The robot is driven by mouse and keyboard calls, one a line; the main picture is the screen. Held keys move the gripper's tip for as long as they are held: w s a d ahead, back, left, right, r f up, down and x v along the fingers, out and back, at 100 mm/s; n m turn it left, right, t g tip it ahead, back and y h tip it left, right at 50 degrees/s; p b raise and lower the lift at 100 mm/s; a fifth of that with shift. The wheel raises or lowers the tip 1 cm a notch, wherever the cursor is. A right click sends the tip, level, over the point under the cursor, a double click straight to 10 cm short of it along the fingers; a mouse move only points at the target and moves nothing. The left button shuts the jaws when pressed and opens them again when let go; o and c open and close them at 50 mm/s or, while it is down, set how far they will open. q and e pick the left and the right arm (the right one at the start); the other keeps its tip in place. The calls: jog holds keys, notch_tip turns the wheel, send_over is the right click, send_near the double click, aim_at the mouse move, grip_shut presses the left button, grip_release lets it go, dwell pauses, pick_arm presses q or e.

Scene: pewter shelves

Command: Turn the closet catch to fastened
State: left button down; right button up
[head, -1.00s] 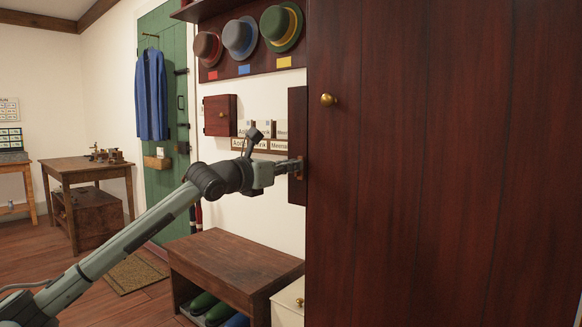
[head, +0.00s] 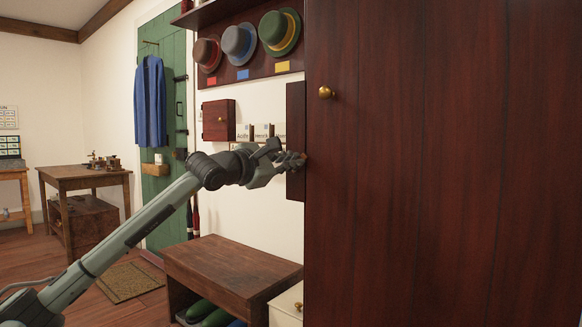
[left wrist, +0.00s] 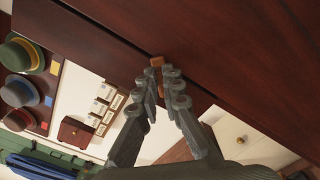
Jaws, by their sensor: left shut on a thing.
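The closet (head: 440,170) is a tall dark red-brown front filling the right of the head view, with a round brass knob (head: 326,92). My left gripper (head: 303,157) reaches its left edge at mid-height. In the left wrist view the catch (left wrist: 157,62) is a small orange-brown block at the seam between two dark panels. The fingertips of my left gripper (left wrist: 166,74) are shut on it, and they hide most of it. Its exact angle is hard to tell. My right gripper is out of view.
A low wooden bench (head: 230,265) with boots under it stands below my left arm. A white cabinet (head: 288,305) is beside it. A small red-brown wall box (head: 218,120) and hats on a rack (head: 240,42) are behind the arm. Floor at the left is partly open.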

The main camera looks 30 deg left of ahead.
pick_arm(q)
jog(key=shift+d+f+m+b, duration=0.1)
jog(key=shift+f+m+b, duration=0.1)
jog(key=shift+m, duration=1.25)
jog(key=shift+d+f+m+b, duration=0.1)
jog(key=shift+m+b, duration=0.05)
jog(key=shift+m, duration=1.35)
jog(key=shift+f+m+b, duration=0.15)
jog(key=shift+m+b, duration=0.05)
jog(key=shift+m, duration=1.25)
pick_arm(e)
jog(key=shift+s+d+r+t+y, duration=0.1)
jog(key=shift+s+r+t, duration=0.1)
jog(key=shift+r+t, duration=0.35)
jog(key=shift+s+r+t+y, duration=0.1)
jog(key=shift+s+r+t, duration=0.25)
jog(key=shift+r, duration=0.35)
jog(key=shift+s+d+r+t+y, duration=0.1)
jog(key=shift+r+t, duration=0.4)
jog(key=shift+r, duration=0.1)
pick_arm(q)
jog(key=shift+m, duration=0.3)
jog(key=c, duration=1.7)
grip_release()
